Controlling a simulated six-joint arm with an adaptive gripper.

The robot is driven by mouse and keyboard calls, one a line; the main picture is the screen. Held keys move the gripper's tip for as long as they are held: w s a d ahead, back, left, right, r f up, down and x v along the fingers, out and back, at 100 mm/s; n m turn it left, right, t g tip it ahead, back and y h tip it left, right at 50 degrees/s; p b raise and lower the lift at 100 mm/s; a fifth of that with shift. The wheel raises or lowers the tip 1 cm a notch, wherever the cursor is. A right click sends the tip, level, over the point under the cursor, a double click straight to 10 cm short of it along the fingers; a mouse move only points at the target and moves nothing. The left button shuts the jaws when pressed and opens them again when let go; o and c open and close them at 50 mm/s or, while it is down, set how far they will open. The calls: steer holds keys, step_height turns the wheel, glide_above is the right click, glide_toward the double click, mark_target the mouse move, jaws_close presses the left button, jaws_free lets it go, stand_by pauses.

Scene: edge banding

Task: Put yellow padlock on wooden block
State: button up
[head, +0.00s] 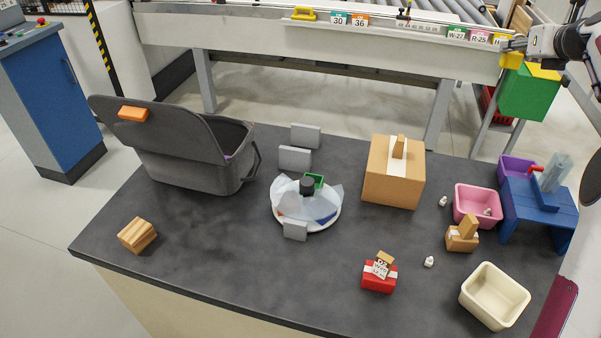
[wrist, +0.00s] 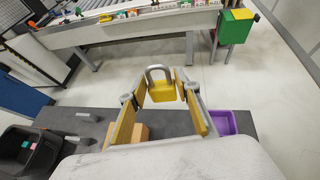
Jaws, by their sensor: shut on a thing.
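The yellow padlock (wrist: 162,92) with a grey shackle is between the two fingers of my gripper (wrist: 160,98) in the wrist view. My gripper (head: 512,50) is shut on it. In the head view they are at the upper right, past the table's far edge, where the padlock (head: 511,61) shows as a small yellow patch. The wooden block (head: 138,235) lies on the left front part of the dark table, far from my gripper. Its top is bare.
On the dark table (head: 210,270) are a grey open bin (head: 185,150), a white plate (head: 330,221), a cardboard box (head: 378,180), a red box (head: 378,280), a cream tub (head: 493,300) and a blue stand (head: 535,215). A green bin (head: 530,97) stands beyond. The table's left front is clear around the block.

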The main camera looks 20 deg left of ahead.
steer(key=shift+a+r, duration=0.15)
steer(key=shift+r, duration=0.7)
steer(key=s+a+n+g+y, duration=0.1)
steer(key=s+a+n+y, duration=0.2)
steer(key=a, duration=2.4)
steer(key=s+a+n+g+y, duration=0.15)
steer(key=s+a, duration=0.25)
steer(key=a, duration=0.8)
steer(key=s+a+n+g+y, duration=0.15)
steer(key=s+a, duration=0.25)
steer(key=a, duration=0.8)
steer(key=s+a+n+g+y, duration=0.45)
steer(key=s+a+n, duration=0.25)
steer(key=s+a, duration=2.65)
steer(key=shift+g+h, duration=0.25)
steer(key=shift+s+d+f, duration=0.1)
steer(key=shift+d+f, duration=0.25)
steer(key=shift+f, duration=4)
steer(key=shift+s+d+f, duration=0.1)
steer(key=shift+d+f, duration=0.2)
steer(key=shift+f, duration=4.1)
steer(key=shift+s+d+f, duration=0.1)
steer(key=shift+d+f, duration=0.25)
steer(key=shift+f, duration=4)
